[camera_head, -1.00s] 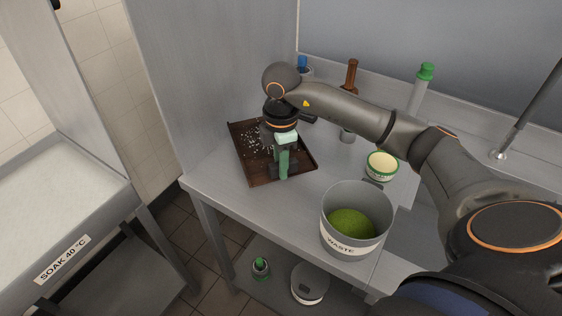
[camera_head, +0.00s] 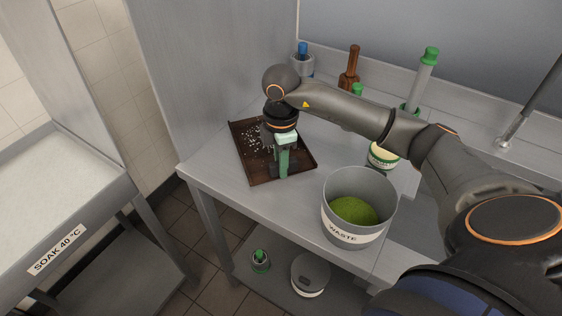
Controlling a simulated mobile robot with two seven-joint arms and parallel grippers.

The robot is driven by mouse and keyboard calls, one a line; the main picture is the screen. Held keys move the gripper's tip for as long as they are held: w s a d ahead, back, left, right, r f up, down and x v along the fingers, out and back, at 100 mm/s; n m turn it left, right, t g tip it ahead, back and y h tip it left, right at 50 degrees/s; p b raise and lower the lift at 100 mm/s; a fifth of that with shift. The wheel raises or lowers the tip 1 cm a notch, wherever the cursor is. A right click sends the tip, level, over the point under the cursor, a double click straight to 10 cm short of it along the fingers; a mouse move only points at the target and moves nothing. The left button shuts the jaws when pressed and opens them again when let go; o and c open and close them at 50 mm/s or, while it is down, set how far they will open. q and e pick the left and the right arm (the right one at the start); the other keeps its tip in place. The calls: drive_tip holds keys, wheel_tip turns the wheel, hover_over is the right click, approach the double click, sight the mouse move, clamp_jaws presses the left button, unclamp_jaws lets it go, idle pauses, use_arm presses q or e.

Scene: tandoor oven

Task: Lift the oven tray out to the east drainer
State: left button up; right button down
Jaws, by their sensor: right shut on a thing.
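The oven tray (camera_head: 252,172) is a dark brown, shallow, rimmed tray with white bits scattered in it. It appears over the left part of the steel counter (camera_head: 225,178); I cannot tell whether it touches the top. My right gripper (camera_head: 283,174), with green fingers, reaches down at the tray's front right part and is shut on the tray. The gripper and wrist hide part of the tray. My left gripper is out of view. I cannot tell which surface is the east drainer.
A grey waste bin (camera_head: 335,208) with green contents stands right of the tray. A cream tub (camera_head: 381,158), a brown-handled item (camera_head: 351,66) and a green-capped bottle (camera_head: 425,72) stand behind. A soak basin (camera_head: 90,200) is at the left, across a floor gap.

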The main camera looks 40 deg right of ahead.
drive_tip(key=shift+f+b, duration=0.35)
drive_tip(key=shift+f, duration=0.15)
drive_tip(key=c, duration=0.6)
unclamp_jaws()
drive_tip(key=shift+f, duration=0.15)
drive_tip(key=shift+c, duration=0.2)
wheel_tip(320, 180, up, 13)
drive_tip(key=shift+f+p, duration=0.15)
drive_tip(key=shift+p, duration=0.2)
